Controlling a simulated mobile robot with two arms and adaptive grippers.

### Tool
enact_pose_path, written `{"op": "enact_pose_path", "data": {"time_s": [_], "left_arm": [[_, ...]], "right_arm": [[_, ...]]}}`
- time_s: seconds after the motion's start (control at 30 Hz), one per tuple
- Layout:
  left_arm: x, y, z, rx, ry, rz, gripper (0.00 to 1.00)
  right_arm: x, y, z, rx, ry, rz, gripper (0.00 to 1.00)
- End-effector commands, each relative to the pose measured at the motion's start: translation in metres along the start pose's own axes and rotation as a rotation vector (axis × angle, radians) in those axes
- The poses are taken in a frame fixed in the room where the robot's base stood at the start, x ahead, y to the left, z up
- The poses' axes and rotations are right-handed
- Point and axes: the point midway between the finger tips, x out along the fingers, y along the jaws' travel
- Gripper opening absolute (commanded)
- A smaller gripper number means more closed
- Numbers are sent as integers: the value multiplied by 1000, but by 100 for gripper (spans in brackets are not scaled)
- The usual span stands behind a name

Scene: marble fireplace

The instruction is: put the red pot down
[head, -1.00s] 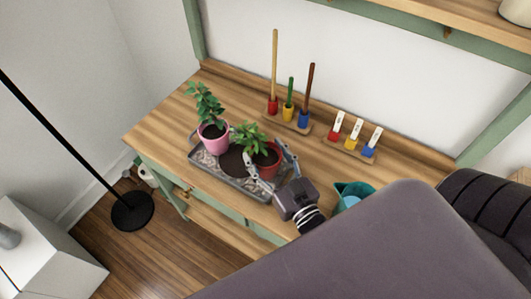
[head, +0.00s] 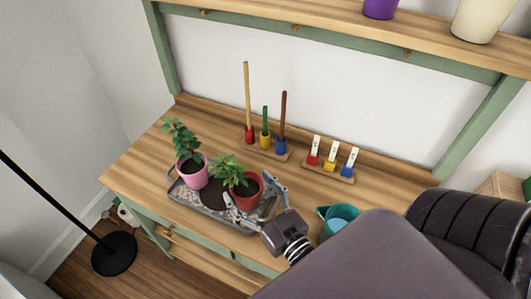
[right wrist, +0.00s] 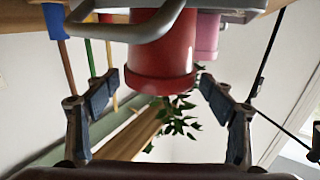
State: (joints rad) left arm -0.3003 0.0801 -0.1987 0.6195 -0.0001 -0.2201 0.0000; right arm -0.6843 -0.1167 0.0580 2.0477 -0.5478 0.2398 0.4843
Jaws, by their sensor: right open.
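The red pot (head: 247,193) with a leafy green plant stands upright in the grey tray (head: 215,213) on the wooden bench, at the tray's right end. A pink pot (head: 193,176) with a taller plant stands at the tray's left end. My right gripper (head: 250,190) is open, with one finger on each side of the red pot. In the right wrist view, upside down, the red pot (right wrist: 163,55) sits between the spread fingers, with gaps visible. The tray's handle (right wrist: 135,30) crosses in front of it. My left gripper is out of view.
A teal watering can (head: 340,215) stands right of my gripper. Behind the tray are a rack of coloured-handled tools (head: 268,150) and a rack of white labels (head: 328,172). A shelf (head: 330,30) runs above. A black lamp stand (head: 113,253) is at lower left.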

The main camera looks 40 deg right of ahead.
Motion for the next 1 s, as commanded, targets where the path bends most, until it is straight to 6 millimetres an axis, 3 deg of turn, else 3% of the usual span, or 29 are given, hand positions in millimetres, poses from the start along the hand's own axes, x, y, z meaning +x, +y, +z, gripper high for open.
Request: {"op": "enact_pose_path", "data": {"time_s": [0.3, 0.5, 0.7, 1.0], "left_arm": [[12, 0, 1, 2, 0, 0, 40], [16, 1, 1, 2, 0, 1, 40], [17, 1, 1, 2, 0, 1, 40], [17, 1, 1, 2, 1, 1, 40]], "right_arm": [[-62, 0, 3, 0, -5, 1, 76], [-90, 0, 2, -1, -3, 1, 76], [-101, 0, 0, -1, -1, 2, 76], [-102, 0, 0, -1, 0, 1, 76]]}}
